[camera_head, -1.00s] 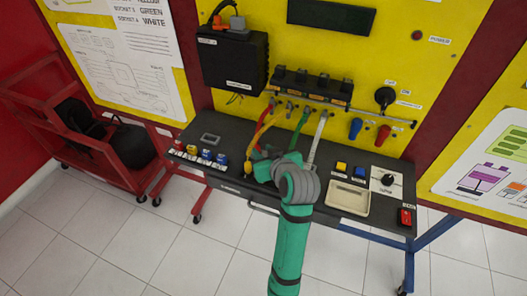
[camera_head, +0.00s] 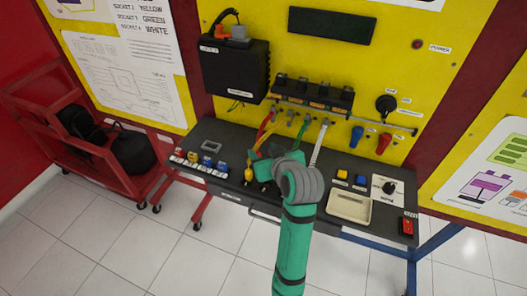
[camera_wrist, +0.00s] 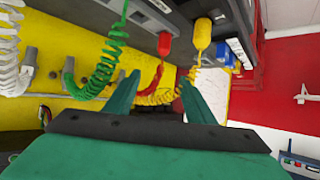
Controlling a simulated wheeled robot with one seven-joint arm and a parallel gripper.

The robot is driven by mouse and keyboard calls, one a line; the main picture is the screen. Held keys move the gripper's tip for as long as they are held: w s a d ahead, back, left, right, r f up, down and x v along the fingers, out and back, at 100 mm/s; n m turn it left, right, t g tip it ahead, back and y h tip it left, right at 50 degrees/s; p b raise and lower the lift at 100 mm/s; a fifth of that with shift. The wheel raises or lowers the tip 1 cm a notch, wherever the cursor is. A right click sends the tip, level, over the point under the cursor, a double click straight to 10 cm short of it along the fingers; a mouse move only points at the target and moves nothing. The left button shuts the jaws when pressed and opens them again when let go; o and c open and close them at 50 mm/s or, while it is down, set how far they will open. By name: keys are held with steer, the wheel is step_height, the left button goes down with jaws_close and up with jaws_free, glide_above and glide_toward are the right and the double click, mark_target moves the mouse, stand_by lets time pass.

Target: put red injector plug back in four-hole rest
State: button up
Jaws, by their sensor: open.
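The red injector plug (camera_wrist: 164,43) shows in the wrist view, beyond my fingertips, with its red coiled cable running away from it. It appears to stand at a dark block (camera_wrist: 184,14), which looks like the rest; its seating is unclear. A yellow plug (camera_wrist: 203,34) is beside it and a green cable (camera_wrist: 103,72) nearer me. My gripper (camera_wrist: 157,90) is open with nothing visibly between its fingers, apart from the red plug. In the head view my gripper (camera_head: 264,171) is low over the bench, hiding the red plug; the yellow plug (camera_head: 248,175) shows just left.
The black bench (camera_head: 225,140) bears a cream tray (camera_head: 350,206), buttons and a red switch (camera_head: 407,226) at right. Coiled cables hang close around my gripper, including a white one (camera_wrist: 10,50). A red cart (camera_head: 75,140) stands at left.

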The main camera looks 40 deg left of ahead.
steer(key=v, duration=1)
steer(key=shift+s+d+r, duration=0.2)
steer(key=shift+d, duration=0.1)
